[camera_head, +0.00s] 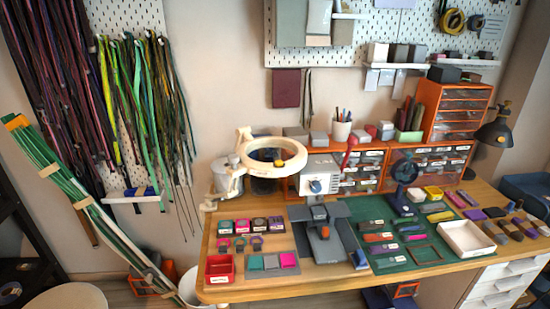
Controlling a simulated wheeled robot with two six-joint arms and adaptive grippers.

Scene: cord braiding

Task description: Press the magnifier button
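The magnifier (301,157) is a white ring on a jointed white arm, clamped at the left end of the wooden table. Its ring hangs above the back left of the tabletop, in front of the wall. A small yellow spot (279,163) shows at the lower part of the ring; I cannot tell whether it is the button or something behind the lens. Neither of my grippers is in view.
The wooden table (225,291) holds a grey device (327,242) with a white box and blue knob, a red tray (220,268), a green mat (425,254) and a white tray (467,239). Orange drawer units stand behind. Cords hang at left.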

